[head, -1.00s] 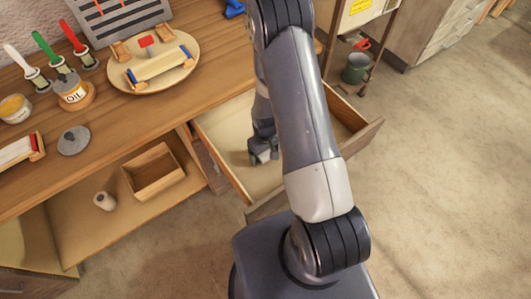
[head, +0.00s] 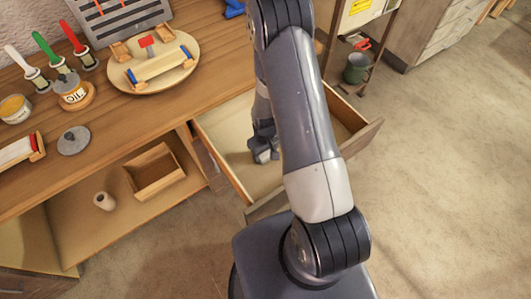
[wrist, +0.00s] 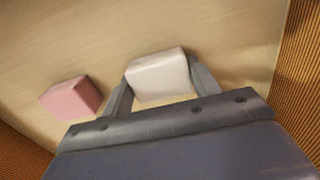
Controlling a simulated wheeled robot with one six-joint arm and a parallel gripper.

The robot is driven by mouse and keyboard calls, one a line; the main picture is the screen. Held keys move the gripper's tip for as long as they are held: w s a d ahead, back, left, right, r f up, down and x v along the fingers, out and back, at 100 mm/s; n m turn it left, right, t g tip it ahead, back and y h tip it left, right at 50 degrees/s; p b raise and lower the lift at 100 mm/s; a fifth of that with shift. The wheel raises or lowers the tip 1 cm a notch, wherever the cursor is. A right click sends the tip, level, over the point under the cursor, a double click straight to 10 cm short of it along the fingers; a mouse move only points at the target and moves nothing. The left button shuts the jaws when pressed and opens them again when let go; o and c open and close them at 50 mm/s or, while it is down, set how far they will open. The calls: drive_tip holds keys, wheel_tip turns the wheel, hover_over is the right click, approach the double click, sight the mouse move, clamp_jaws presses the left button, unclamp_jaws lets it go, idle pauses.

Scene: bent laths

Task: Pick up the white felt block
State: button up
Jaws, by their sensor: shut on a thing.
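The white felt block (wrist: 158,77) sits between the two fingers of my gripper (wrist: 161,85) in the wrist view. The fingers are shut on its two sides. The block is at or just above the drawer floor; I cannot tell if it touches. In the head view my gripper (head: 264,150) is down inside the open drawer (head: 222,172). The white block cannot be made out there.
A pink block (wrist: 72,99) lies on the drawer floor left of my gripper. Drawer walls stand close on both sides. An open wooden box (head: 153,171) and a pale roll (head: 104,201) are on the shelf at left. The workbench (head: 120,125) holds several tools.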

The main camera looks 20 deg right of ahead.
drive_tip(key=shift+r+b, duration=0.45)
drive_tip(key=shift+r, duration=4.55)
drive_tip(key=o, duration=0.3)
drive_tip(key=shift+c, duration=1.2)
drive_tip(key=shift+r, duration=0.1)
